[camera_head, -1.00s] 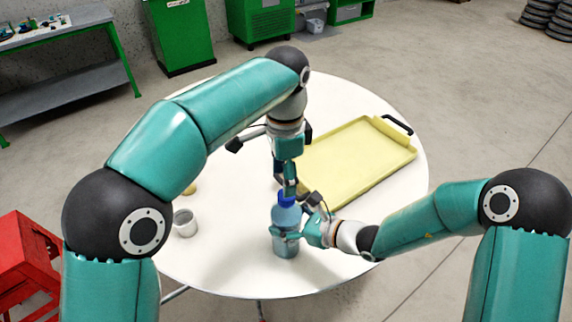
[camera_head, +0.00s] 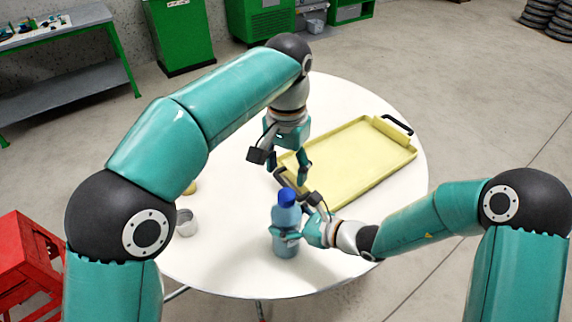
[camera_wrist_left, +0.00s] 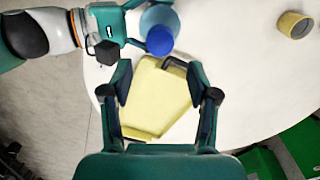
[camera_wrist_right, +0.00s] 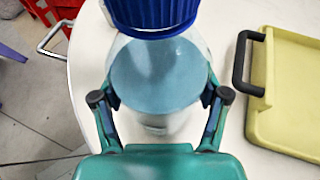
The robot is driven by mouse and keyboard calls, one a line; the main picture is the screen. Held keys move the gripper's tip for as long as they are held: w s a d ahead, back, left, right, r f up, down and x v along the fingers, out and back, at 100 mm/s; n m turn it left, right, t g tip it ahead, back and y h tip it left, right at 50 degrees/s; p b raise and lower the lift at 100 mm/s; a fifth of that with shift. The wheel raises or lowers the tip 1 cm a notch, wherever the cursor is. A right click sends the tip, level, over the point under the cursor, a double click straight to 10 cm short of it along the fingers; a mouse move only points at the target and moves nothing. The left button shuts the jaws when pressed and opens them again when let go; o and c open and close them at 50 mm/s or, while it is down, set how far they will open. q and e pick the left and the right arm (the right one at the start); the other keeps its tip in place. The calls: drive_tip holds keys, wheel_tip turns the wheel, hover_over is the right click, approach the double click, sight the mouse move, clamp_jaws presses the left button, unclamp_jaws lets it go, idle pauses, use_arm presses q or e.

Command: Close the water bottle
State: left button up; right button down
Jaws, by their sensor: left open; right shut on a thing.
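The water bottle (camera_head: 286,220) is light blue and stands upright near the front of the round white table. Its dark blue cap (camera_head: 287,197) sits on top of the neck; how tightly it is screwed on I cannot tell. The cap also shows in the left wrist view (camera_wrist_left: 160,41) and the right wrist view (camera_wrist_right: 152,14). My right gripper (camera_head: 290,235) is shut around the bottle's body from the right. My left gripper (camera_head: 286,172) is open and empty, above and behind the bottle, apart from the cap. Its spread fingers show in the left wrist view (camera_wrist_left: 160,95).
A yellow tray (camera_head: 350,160) with black handles lies on the table (camera_head: 240,270) behind and right of the bottle. The front table area is clear.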

sight(286, 194)
use_arm(q)
drive_tip(key=shift+f, duration=3.85)
clamp_jaws()
drive_tip(key=shift+o, duration=0.7)
unclamp_jaws()
wheel_tip(286, 194, up, 12)
